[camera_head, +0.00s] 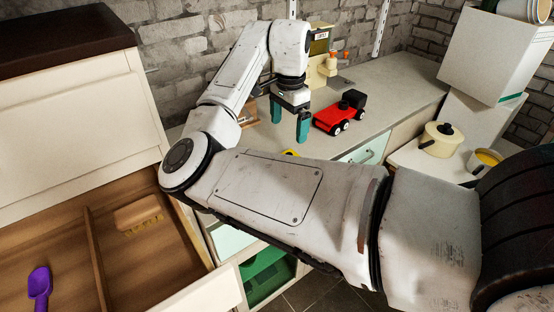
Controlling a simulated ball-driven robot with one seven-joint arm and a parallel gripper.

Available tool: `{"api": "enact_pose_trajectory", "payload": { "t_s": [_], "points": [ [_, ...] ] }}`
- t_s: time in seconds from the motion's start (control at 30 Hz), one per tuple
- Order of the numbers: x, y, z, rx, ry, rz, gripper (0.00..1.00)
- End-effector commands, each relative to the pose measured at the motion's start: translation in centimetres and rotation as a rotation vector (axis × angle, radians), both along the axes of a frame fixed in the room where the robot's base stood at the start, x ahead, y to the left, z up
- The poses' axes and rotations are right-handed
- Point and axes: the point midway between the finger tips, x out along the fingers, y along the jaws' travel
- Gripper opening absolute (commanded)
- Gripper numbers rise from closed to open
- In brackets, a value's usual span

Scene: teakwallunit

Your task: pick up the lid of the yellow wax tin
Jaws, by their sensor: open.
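My gripper (289,122) points down over the grey counter, its two teal fingers apart with nothing seen between them. A small yellow thing (290,152) shows just below the fingers, mostly hidden behind my arm; I cannot tell whether it is the wax tin or its lid. At the right, a cream round pot (441,145) has a knobbed lid (444,130) on it. A pale round container (485,164) with yellow inside stands open beside it, well away from my gripper. I cannot tell for sure which is the wax tin.
A red and black toy truck (341,113) stands on the counter (395,82) just right of my gripper. A cream machine (319,68) stands behind. An open drawer (88,250) at left holds a purple scoop (39,286) and a brush (138,213). The counter's back right is clear.

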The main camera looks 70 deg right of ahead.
Motion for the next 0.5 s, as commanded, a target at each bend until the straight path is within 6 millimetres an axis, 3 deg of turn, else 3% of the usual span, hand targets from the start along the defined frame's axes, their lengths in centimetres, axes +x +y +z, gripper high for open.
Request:
{"api": "enact_pose_trajectory", "payload": {
  "t_s": [0.3, 0.5],
  "points": [
    [-0.1, 0.1, -4.4, 0.006, 0.007, -0.006, 1.00],
    [-0.1, 0.1, -5.8, 0.005, 0.006, -0.005, 1.00]
  ]
}}
